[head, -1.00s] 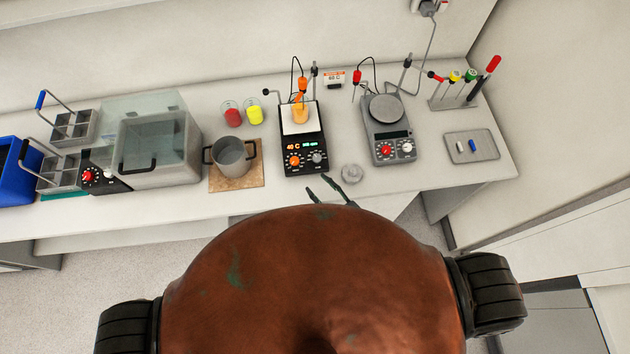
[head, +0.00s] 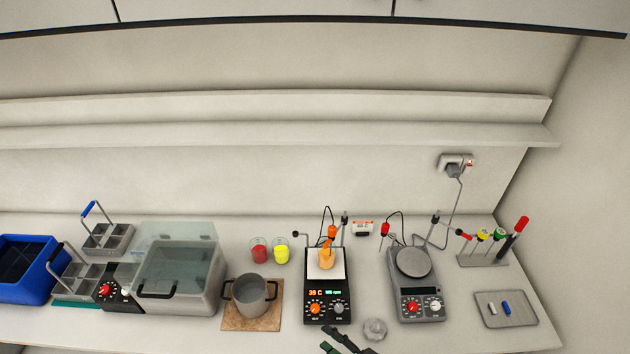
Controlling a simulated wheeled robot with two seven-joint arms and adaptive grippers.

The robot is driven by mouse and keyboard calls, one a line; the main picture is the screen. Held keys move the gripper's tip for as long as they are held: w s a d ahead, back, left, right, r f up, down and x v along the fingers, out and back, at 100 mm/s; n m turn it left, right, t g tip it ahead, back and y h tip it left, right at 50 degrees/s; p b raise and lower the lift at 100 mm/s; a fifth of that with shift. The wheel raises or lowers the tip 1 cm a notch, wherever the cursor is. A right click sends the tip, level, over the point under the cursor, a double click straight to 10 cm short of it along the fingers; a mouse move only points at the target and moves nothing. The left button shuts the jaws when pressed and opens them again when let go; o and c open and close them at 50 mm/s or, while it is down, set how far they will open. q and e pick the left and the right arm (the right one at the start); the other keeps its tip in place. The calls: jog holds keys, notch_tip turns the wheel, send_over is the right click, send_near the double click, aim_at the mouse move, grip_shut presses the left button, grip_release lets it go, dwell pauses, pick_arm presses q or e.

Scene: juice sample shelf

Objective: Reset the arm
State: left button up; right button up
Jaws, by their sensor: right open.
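My right gripper (head: 334,342) shows at the bottom edge of the head view, its dark fingers apart and empty. It is at the front of the counter, just below the black hotplate stirrer (head: 328,307) and left of a small clear round lid-like piece (head: 375,329). Most of my right arm is out of the frame. My left gripper is not in view.
On the counter stand a blue bin (head: 30,290), grey racks (head: 108,240), a water bath (head: 180,285), a pot (head: 250,294), red (head: 259,252) and yellow (head: 281,252) beakers, a second stirrer (head: 420,304) and a small tray (head: 505,309). The wall shelf (head: 280,135) is empty.

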jog(key=s+d+f+n+g+h, duration=0.1)
jog(key=s+d+n+g+h, duration=0.4)
jog(key=d, duration=1)
jog(key=s+d+f+n+g+h, duration=0.1)
jog(key=s+d+n+h, duration=0.75)
jog(key=d, duration=0.75)
jog(key=s+a+f+g+y+b, duration=0.15)
jog(key=f+b, duration=0.35)
jog(key=f, duration=1.5)
jog(key=s+f+g+b, duration=0.15)
jog(key=f+b, duration=0.25)
jog(key=f, duration=1.6)
jog(key=s+f+b, duration=0.7)
jog(key=s+f, duration=1.3)
jog(key=f, duration=0.4)
jog(key=shift+f+y, duration=0.15)
jog(key=shift+y, duration=0.15)
